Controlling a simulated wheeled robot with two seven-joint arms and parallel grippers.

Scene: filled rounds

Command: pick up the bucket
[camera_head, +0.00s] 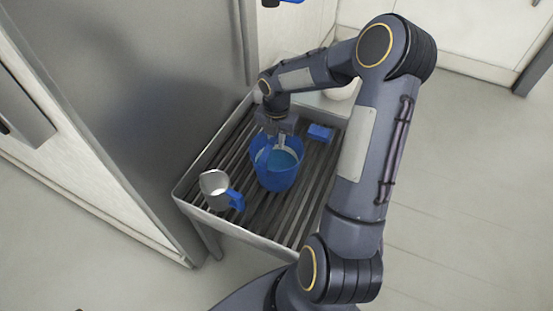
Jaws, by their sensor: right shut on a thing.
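The blue bucket (275,177) stands upright on a slatted rack table, with lighter blue showing inside it. My right gripper (281,142) reaches down to the bucket's far upper edge from above. It is shut on the bucket, though the exact contact of the fingers is small in the picture. I cannot tell any gap between the bucket's base and the slats. My left gripper does not show.
A white rounded thing (342,90) is partly hidden behind my arm. A grey cabinet side (150,90) borders the left.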

